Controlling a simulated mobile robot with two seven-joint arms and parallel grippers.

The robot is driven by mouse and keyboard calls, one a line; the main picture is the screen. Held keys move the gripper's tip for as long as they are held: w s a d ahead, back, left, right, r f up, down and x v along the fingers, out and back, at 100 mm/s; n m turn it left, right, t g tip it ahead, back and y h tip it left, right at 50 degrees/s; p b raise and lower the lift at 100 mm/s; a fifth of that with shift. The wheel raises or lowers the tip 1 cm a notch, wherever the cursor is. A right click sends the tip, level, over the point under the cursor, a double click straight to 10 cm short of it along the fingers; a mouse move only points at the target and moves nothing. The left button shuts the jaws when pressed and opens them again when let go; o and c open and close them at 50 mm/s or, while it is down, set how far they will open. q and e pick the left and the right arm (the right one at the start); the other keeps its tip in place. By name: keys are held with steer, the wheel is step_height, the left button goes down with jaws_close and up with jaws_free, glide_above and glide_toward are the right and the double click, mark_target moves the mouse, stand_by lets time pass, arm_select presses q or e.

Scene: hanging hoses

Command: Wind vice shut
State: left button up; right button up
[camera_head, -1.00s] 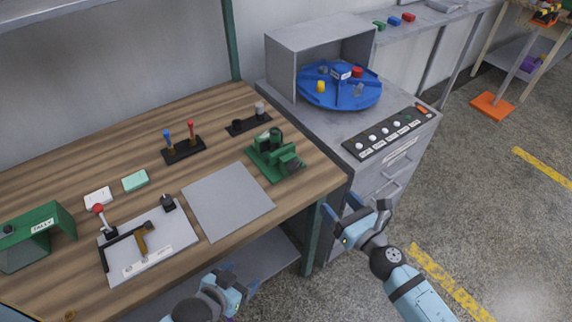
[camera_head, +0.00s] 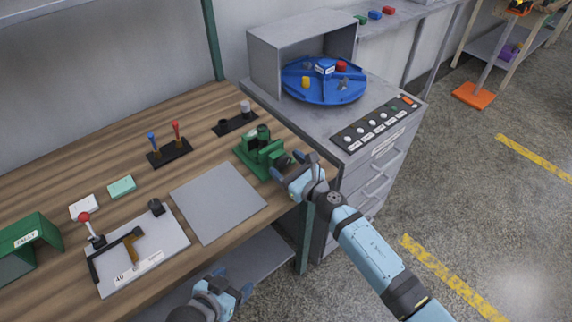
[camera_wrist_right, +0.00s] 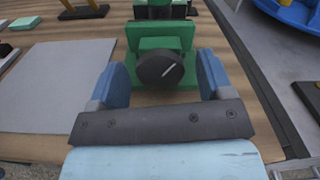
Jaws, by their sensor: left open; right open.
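The green vice (camera_head: 262,152) stands on the wooden bench near its right end. My right gripper (camera_head: 289,163) is open at the vice's front. In the wrist view its blue fingers (camera_wrist_right: 161,75) stand on either side of the knob; contact cannot be told. The gap between the vice jaws is hard to make out. My left gripper (camera_head: 232,286) is open and empty, low in front of the bench edge.
A grey plate (camera_head: 218,201) lies left of the vice. Two levers (camera_head: 168,151) and a dark block with posts (camera_head: 235,123) stand behind. A grey cabinet with a button panel (camera_head: 380,124) and blue turntable (camera_head: 323,85) adjoins on the right.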

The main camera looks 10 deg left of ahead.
steer(key=shift+w+a, duration=0.2)
steer(key=shift+a, duration=0.1)
steer(key=c, duration=0.9)
steer(key=shift+m, duration=0.3)
steer(key=m, duration=0.3)
steer(key=shift+w+d+m+p, duration=0.1)
steer(key=shift+m+p, duration=0.25)
steer(key=shift+m, duration=1.35)
